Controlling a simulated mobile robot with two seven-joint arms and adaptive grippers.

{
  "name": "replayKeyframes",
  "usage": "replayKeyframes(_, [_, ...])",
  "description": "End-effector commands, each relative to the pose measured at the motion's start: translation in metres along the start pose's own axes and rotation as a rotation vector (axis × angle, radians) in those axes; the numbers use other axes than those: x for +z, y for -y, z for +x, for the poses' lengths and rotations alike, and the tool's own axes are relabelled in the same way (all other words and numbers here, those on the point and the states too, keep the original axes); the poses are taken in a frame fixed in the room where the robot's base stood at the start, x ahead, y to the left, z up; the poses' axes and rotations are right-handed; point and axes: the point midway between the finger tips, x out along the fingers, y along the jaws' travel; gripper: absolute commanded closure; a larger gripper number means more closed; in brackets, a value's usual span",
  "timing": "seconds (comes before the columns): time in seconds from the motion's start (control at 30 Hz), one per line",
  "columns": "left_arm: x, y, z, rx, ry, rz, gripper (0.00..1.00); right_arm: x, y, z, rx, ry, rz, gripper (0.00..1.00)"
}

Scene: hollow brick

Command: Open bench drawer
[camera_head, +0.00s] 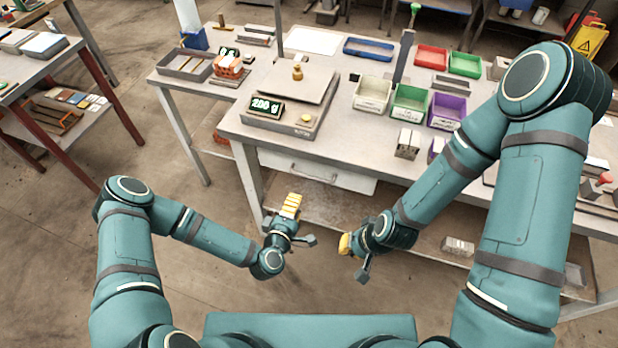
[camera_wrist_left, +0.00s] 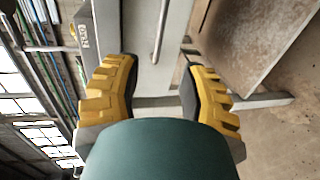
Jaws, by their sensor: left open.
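The bench drawer (camera_head: 340,181) is a pale front panel under the workbench top, and it looks closed. Its bar handle runs along the front; in the left wrist view the handle (camera_wrist_left: 161,35) appears upright on the drawer front (camera_wrist_left: 176,50). My left gripper (camera_head: 291,206) has yellow ribbed fingers and hangs in front of and below the drawer, apart from the handle. In the left wrist view the left gripper (camera_wrist_left: 158,92) is open and empty, with the handle ahead between its fingers. My right gripper (camera_head: 346,243) is lower and to the right, away from the drawer; its finger gap is not clear.
The workbench (camera_head: 330,143) holds a scale (camera_head: 295,97), several coloured bins and trays. A lower shelf (camera_head: 330,215) runs under the drawer, and bench legs stand at its sides. The floor in front of the bench is clear.

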Motion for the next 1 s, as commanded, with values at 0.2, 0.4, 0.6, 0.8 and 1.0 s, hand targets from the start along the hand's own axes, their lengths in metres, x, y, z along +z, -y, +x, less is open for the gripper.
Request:
replayKeyframes(0.2, [0.000, 0.000, 0.034, 0.002, 0.001, 0.003, 0.59, 0.001, -0.001, 0.003, 0.000, 0.002, -0.001, 1.00])
replayKeyframes(0.4, [0.001, 0.000, 0.074, 0.001, 0.003, 0.004, 0.59, 0.003, -0.002, 0.006, -0.001, 0.005, -0.002, 1.00])
replayKeyframes(0.6, [0.001, 0.000, 0.108, 0.000, 0.003, 0.003, 0.59, 0.004, -0.003, 0.009, -0.001, 0.009, -0.003, 1.00])
replayKeyframes(0.8, [0.001, 0.001, 0.127, -0.002, 0.003, 0.003, 0.59, 0.005, -0.004, 0.010, -0.001, 0.011, -0.003, 1.00])
replayKeyframes(1.0, [0.001, 0.001, 0.132, -0.003, 0.003, 0.002, 0.59, 0.005, -0.004, 0.011, -0.001, 0.011, -0.003, 1.00])
